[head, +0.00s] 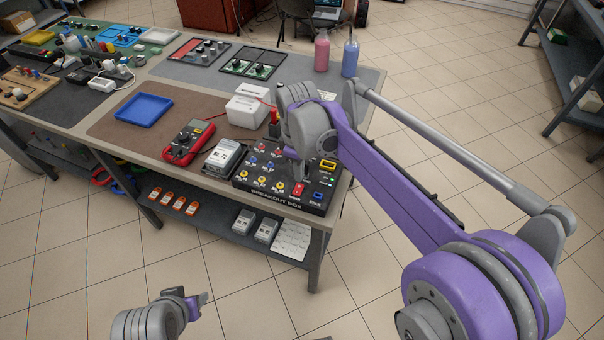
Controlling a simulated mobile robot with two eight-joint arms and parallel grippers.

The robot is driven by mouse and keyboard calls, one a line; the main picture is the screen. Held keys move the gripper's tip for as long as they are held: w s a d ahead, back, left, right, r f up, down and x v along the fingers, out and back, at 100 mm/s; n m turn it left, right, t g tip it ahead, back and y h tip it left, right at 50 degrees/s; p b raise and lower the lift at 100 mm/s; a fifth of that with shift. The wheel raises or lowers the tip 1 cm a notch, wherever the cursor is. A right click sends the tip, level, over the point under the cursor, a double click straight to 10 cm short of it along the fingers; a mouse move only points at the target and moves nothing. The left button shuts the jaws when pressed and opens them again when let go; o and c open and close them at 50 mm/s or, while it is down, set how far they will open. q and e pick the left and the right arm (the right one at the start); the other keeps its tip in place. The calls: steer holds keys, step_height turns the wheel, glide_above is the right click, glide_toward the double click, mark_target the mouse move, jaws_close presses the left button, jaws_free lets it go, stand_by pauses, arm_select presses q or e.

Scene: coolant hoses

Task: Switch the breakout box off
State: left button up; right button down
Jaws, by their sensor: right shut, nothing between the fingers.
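The breakout box (240,181) is a black panel near the front right corner of the workbench. Several coloured sockets and knobs cover its top, with a red switch-like part (299,189) near its right front and a small green light by its right edge. Whether the switch is on or off is too small to tell. My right gripper (302,176) is shut and empty, pointing down over the box just behind the red part. I cannot tell whether it touches the box. My wrist hides part of the box's back. My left gripper (203,299) is low at the bottom, away from the bench.
A red multimeter (188,142), a grey device (222,156) and white boxes (247,108) stand left of and behind the breakout box. A blue tray (144,109) lies further left. Pink (322,52) and blue (350,57) bottles stand at the back. The floor in front is clear.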

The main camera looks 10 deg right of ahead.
mark_target(301, 188)
arm_select(q)
steer(key=shift+w+r, duration=0.2)
steer(key=shift+r, duration=0.2)
arm_select(e)
step_height(301, 188, up, 10)
steer(key=shift+d+f, duration=0.15)
steer(key=shift+f, duration=0.05)
steer(key=shift+w, duration=0.1)
